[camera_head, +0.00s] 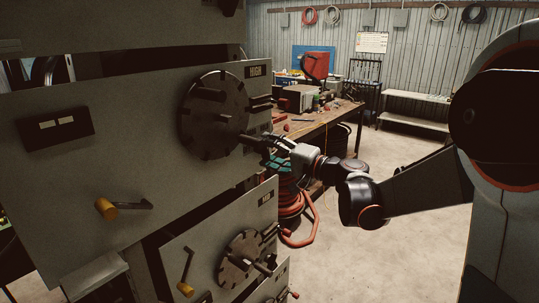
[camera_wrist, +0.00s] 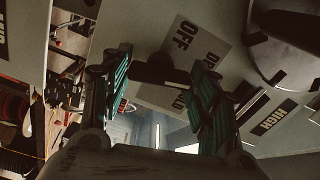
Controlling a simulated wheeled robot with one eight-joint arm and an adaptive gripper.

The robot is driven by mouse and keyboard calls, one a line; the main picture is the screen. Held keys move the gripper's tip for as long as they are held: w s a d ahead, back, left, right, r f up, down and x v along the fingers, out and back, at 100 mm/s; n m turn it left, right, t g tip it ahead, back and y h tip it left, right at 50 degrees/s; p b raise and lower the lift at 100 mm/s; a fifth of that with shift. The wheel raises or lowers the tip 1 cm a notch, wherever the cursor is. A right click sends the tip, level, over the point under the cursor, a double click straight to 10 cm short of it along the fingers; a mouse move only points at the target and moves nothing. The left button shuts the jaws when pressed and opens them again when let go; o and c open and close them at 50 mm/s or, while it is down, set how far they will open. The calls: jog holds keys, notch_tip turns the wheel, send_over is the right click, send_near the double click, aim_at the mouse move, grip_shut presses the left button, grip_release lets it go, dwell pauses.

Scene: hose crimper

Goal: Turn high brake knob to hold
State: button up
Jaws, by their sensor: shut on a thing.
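The upper crimper panel (camera_head: 130,150) carries a large dark round disc (camera_head: 213,115) and a HIGH label (camera_head: 257,71). My gripper (camera_head: 262,142) is at this panel's right edge, level with the lower part of the disc. In the wrist view, the two green-padded fingers of my gripper (camera_wrist: 158,78) are shut on a dark brake knob (camera_wrist: 160,69). The knob sits over a pale label plate (camera_wrist: 185,48) reading OFF, with other words partly covered. The knob's exact pointing direction is unclear. The HIGH label also shows in the wrist view (camera_wrist: 272,117).
A lower panel (camera_head: 210,245) has a smaller disc (camera_head: 243,257) and a yellow-handled lever (camera_head: 185,288). Another yellow-handled lever (camera_head: 107,208) is on the upper panel. A cluttered workbench (camera_head: 325,120) and red hose (camera_head: 300,225) lie behind my gripper. The floor at right is open.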

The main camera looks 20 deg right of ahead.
jog(key=m+b, duration=0.1)
jog(key=m, duration=0.3)
jog(key=shift+f+m, duration=0.1)
jog(key=shift+m, duration=0.2)
jog(key=shift+m+b, duration=0.65)
jog(key=shift+m, duration=1.25)
jog(key=o, duration=1.1)
jog(key=shift+c, duration=0.2)
jog(key=shift+d, duration=0.1)
jog(key=v, duration=1.1)
jog(key=shift+s+d, duration=0.15)
jog(key=shift+s, duration=0.25)
